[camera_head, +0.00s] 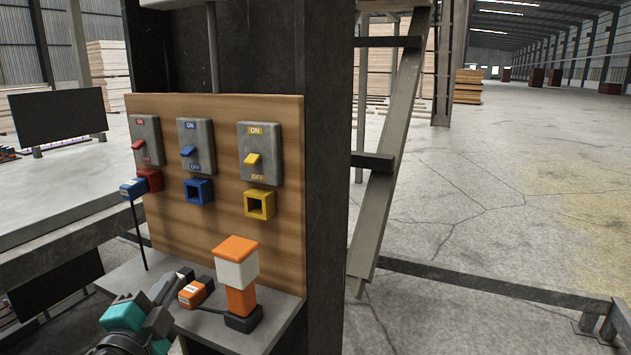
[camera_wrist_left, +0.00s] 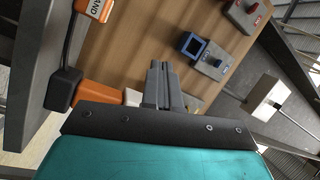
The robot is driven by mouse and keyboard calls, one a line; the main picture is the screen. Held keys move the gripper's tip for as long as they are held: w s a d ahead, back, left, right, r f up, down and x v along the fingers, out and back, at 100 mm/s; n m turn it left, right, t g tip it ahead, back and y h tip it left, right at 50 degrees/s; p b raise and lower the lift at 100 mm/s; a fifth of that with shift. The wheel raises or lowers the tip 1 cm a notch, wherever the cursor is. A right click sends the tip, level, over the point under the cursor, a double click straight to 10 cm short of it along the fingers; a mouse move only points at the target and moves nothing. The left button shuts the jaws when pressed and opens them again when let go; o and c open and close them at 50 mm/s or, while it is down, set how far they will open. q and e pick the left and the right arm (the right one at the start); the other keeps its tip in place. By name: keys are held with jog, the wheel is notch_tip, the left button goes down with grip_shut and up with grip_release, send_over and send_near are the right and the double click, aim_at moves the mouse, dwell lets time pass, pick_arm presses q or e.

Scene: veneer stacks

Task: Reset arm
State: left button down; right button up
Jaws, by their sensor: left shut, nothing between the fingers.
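My left gripper (camera_head: 180,281) is low in the head view, above the grey shelf (camera_head: 205,325), close to an orange plug (camera_head: 196,292). Its fingers are shut with nothing between them, and they also show in the left wrist view (camera_wrist_left: 163,68). An orange and white block lamp (camera_head: 238,268) on a dark base stands on the shelf to the right of the gripper. The orange plug lies on the shelf with its dark cable running to the lamp base. My right gripper is in neither view.
A wooden panel (camera_head: 220,235) behind the shelf carries red (camera_head: 146,140), blue (camera_head: 196,145) and yellow (camera_head: 257,153) switches, each above a socket. A blue plug (camera_head: 132,188) is at the red socket (camera_head: 151,180). A dark pillar (camera_head: 325,170) stands right of the panel. Open floor lies farther right.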

pick_arm(q)
jog(key=s+d+f+n+g, duration=0.2)
jog(key=s+f+n, duration=0.2)
jog(key=s+f, duration=0.3)
jog(key=s+d+f+n+g+p, duration=0.1)
jog(key=s+d+f+n+g, duration=0.1)
jog(key=s+f, duration=0.5)
jog(key=s+d+f+n+g, duration=0.3)
jog(key=s+f, duration=0.5)
jog(key=f, duration=0.3)
jog(key=n+g, duration=0.1)
jog(key=n, duration=0.1)
jog(key=shift+f+n+p, duration=0.3)
jog(key=shift+n+p, duration=0.05)
jog(key=shift+n, duration=0.05)
jog(key=c, duration=1.9)
grip_release()
